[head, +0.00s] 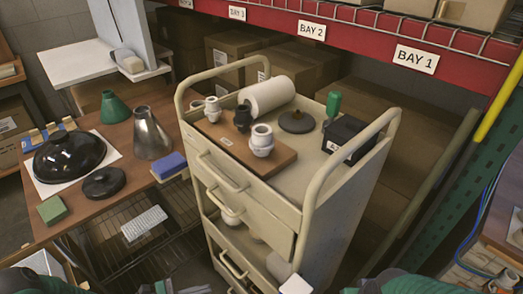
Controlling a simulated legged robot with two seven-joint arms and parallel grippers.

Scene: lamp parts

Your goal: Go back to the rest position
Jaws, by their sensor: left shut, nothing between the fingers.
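My left gripper (180,287) shows only in part at the bottom edge of the head view, low in front of the cart. It is shut and empty, apart from all the lamp parts. My right gripper is not clearly in view; only dark green arm parts show at the bottom right. On the cart top, a wooden board (228,147) carries white fittings (262,140) and a black fitting (242,118). A white cylinder (268,95) lies behind them. A glossy black dome (69,156) and a metal cone shade (151,134) stand on the wooden table.
The beige cart (245,205) with raised handles stands in the middle. On it are a dark disc (297,121), a green bottle (333,104) and a black box (348,138). The wooden table (120,198) is at left. A red shelf beam (345,42) crosses behind.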

